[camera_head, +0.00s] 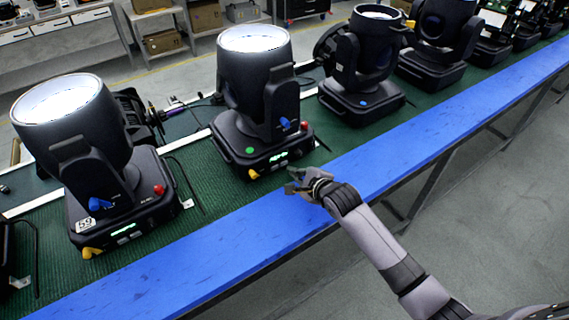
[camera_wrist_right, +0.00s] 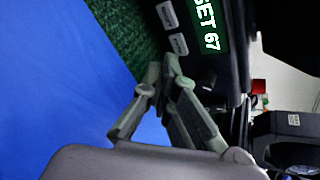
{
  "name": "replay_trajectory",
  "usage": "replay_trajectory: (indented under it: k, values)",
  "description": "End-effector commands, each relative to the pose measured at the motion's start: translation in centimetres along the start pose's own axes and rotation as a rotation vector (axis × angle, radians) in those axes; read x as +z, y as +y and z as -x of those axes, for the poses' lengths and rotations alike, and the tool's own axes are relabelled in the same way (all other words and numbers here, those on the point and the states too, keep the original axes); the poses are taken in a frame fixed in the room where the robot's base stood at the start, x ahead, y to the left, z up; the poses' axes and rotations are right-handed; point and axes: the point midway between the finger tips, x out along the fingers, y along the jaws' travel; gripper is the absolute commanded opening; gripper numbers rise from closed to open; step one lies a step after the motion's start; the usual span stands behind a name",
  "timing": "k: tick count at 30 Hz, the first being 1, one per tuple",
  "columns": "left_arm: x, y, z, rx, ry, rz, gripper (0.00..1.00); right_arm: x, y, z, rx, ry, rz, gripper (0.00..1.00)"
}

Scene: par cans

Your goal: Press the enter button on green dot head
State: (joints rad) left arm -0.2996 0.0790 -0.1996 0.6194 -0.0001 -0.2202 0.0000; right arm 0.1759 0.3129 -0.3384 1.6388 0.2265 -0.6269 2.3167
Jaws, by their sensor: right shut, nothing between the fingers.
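The head with the green dot (camera_head: 249,150) is a black moving light (camera_head: 253,85) standing upright on the green mat. Its base front carries a small lit green display (camera_head: 278,159), which in the right wrist view reads "SET 67" (camera_wrist_right: 206,25). My right gripper (camera_head: 291,186) is shut and empty, just in front of the base. In the wrist view its fingertips (camera_wrist_right: 163,72) are close to the lower button; I cannot tell whether they touch it. My left gripper is out of view.
Another head (camera_head: 75,130) with a label "59" stands to the left, and several more stand in a row to the right. A blue edge strip (camera_head: 215,265) runs along the table front. Open grey floor lies in front.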

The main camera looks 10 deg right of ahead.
Motion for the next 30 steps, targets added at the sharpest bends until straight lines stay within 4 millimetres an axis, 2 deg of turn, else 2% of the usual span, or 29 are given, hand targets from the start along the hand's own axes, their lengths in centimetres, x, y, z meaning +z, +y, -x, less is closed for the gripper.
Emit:
replay_trajectory:
  k: [30]
  values:
    - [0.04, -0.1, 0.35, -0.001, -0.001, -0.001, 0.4, 0.44, -0.43, -0.97, -0.001, 0.0, 0.0, 0.0]
